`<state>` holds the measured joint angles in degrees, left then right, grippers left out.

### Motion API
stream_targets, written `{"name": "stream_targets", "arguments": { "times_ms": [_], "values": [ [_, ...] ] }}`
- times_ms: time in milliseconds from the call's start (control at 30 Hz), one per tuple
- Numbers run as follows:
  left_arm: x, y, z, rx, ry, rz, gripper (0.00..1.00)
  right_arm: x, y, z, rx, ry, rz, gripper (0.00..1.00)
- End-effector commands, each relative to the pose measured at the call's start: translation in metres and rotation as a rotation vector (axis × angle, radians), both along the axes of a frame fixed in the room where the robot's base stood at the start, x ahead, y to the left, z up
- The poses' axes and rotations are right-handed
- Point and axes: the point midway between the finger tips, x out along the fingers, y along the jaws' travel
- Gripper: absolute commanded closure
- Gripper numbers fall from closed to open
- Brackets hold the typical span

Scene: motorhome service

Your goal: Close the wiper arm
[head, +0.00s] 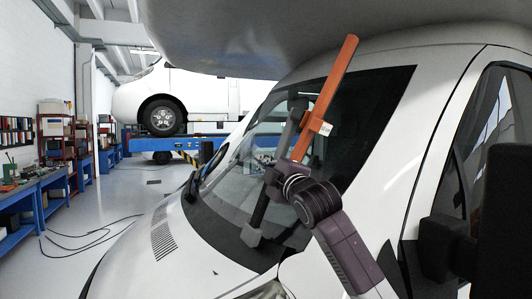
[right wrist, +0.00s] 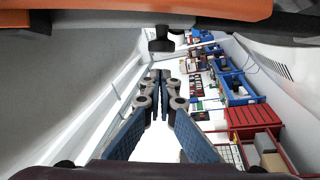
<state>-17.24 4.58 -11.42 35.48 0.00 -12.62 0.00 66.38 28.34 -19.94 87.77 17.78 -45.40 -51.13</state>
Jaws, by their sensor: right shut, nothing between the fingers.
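The wiper arm shows as a long orange bar (head: 328,95) with a small white label. Its top end crosses the upper windshield edge in the picture, so it seems to stand off the glass. A dark bar below (head: 259,214), seemingly its lower part, ends in a grey block by the windshield base. In the right wrist view, the orange bar (right wrist: 150,10) crosses the top, close to the camera. My right gripper (head: 273,178) is beside the bar's lower part, partly hidden; contact cannot be told. Its fingers (right wrist: 161,80) are together and empty. My left gripper is not in view.
The white motorhome's windshield (head: 366,105) is behind the bar, with its hood (head: 205,245) below. A black side mirror (head: 497,205) is at the right. The white overhang (head: 230,35) hangs above. Workbenches (head: 30,195) and a lifted vehicle (head: 195,92) are farther off.

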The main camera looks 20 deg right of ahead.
Motion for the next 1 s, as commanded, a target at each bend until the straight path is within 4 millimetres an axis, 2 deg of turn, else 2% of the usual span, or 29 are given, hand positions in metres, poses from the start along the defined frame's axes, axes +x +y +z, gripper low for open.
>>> {"name": "stream_targets", "arguments": {
  "times_ms": [33, 133, 567, 800, 1000],
  "values": [
    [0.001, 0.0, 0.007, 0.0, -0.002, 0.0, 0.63, 0.002, -0.005, 0.001, 0.0, 0.002, 0.0, 1.0],
    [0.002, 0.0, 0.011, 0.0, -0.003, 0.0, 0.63, 0.004, -0.012, -0.002, 0.001, 0.002, 0.001, 1.0],
    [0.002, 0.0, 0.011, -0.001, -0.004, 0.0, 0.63, 0.006, -0.016, -0.005, 0.002, 0.0, 0.001, 1.0],
    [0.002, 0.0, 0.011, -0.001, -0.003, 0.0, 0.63, 0.014, -0.042, -0.005, 0.092, 0.032, 0.024, 1.0],
    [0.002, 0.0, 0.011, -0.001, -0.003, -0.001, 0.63, 0.016, -0.047, -0.005, 0.118, 0.039, 0.033, 1.0]
  ]
}}
